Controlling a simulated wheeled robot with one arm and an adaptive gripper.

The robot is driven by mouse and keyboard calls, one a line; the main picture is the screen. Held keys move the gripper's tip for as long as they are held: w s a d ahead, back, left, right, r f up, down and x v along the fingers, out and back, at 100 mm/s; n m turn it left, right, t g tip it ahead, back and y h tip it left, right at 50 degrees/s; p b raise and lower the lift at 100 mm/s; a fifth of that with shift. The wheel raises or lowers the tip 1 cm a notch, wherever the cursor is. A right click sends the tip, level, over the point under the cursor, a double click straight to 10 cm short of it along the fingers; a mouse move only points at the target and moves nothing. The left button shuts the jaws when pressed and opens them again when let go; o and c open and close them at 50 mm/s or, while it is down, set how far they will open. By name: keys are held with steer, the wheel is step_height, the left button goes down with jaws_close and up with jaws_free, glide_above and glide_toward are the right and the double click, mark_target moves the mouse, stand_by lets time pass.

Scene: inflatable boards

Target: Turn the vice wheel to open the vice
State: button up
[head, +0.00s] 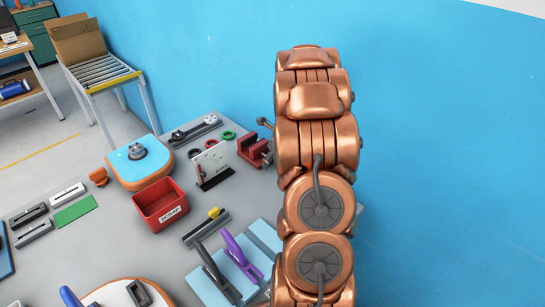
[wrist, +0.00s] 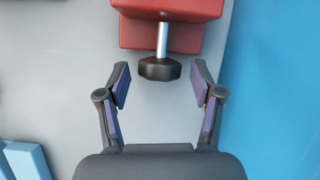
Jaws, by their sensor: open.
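The red vice (head: 255,150) stands at the back right of the grey table, partly hidden behind my copper arm in the head view. In the wrist view the red vice body (wrist: 165,32) is at the top. A metal shaft runs from it to the black vice wheel (wrist: 159,69). My gripper (wrist: 159,80) is open, its two fingers with purple pads on either side of the wheel's near end. The wheel sits midway between the fingertips, with a gap on each side. My gripper is hidden in the head view.
A white card on a dark stand (head: 212,165) is left of the vice. A red bin (head: 160,204) and light blue boards (head: 208,285) lie nearer. A blue wall (head: 430,150) rises close on the right.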

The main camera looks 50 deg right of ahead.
steer(key=shift+f, duration=0.15)
steer(key=shift+c, duration=0.2)
steer(key=c, duration=1.1)
